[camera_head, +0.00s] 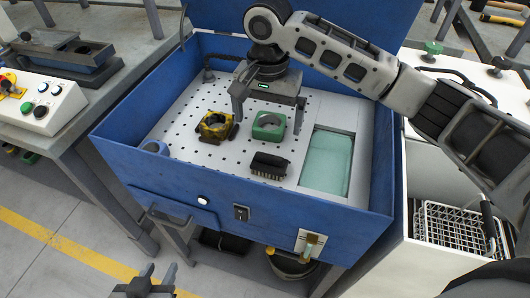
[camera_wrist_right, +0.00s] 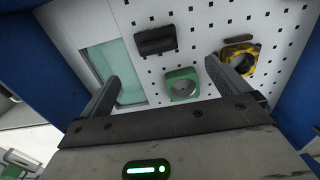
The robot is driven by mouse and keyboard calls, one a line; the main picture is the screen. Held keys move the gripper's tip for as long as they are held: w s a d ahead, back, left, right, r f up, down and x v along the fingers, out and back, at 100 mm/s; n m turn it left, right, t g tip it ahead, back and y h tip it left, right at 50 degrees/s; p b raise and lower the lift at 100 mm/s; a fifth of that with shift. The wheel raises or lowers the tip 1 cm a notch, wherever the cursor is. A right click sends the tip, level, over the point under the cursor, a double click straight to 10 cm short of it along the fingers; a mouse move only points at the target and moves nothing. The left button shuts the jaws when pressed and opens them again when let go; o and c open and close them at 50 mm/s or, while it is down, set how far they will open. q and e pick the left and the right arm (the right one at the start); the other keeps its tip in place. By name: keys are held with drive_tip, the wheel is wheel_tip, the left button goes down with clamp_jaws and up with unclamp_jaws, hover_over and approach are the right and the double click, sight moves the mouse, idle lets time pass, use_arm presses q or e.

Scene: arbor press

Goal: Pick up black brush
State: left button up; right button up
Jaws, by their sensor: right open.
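The black brush (camera_head: 269,165) lies bristles down on the white perforated board (camera_head: 190,160) inside the blue bin, left of the green-tinted basin. In the right wrist view the brush (camera_wrist_right: 155,40) shows at the top, beyond the fingertips. My right gripper (camera_head: 268,112) is open and empty above the board, further back than the brush and apart from it. Its fingers (camera_wrist_right: 162,72) are spread wide in the right wrist view. My left gripper (camera_head: 152,275) is at the bottom edge of the head view, outside the bin, with its fingers apart and empty.
A green block with a hole (camera_head: 268,126) and a yellow-black one (camera_head: 214,127) sit on the board behind the brush. The blue bin's front wall (camera_head: 220,190) stands up around the board. A wire basket (camera_head: 455,235) is at right, a control box (camera_head: 40,103) at left.

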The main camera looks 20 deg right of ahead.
sight(270, 156)
drive_tip(key=f, duration=0.7)
drive_tip(key=shift+s+f, duration=0.1)
drive_tip(key=shift+s, duration=0.25)
drive_tip(key=shift+d+f, duration=0.15)
drive_tip(key=shift+f, duration=3.05)
drive_tip(key=c, duration=1.1)
